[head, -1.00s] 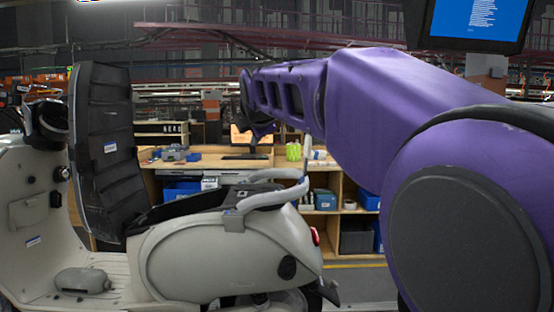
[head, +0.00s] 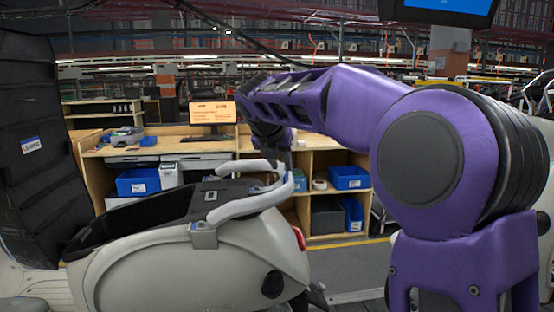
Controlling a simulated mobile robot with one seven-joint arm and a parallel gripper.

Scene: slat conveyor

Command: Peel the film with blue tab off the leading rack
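A pale scooter (head: 190,262) stands at the left with its tall black seat (head: 35,145) tipped upright. A light grey rear rack (head: 240,208) curves over its tail. A small blue spot (head: 259,189), perhaps the blue tab, shows on the rack near its right end. I cannot make out the film itself. My purple arm reaches in from the right. My gripper (head: 286,162) points down at the rack's right end, very close to it. I cannot tell whether it touches. Its fingers are dark, small and partly hidden, so their opening does not show.
A wooden workbench (head: 180,147) with blue bins (head: 138,181) stands behind the scooter. An orange-white screen (head: 213,112) stands on it. A dark monitor (head: 437,12) hangs at the top right. Bare floor (head: 345,266) lies right of the scooter's tail.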

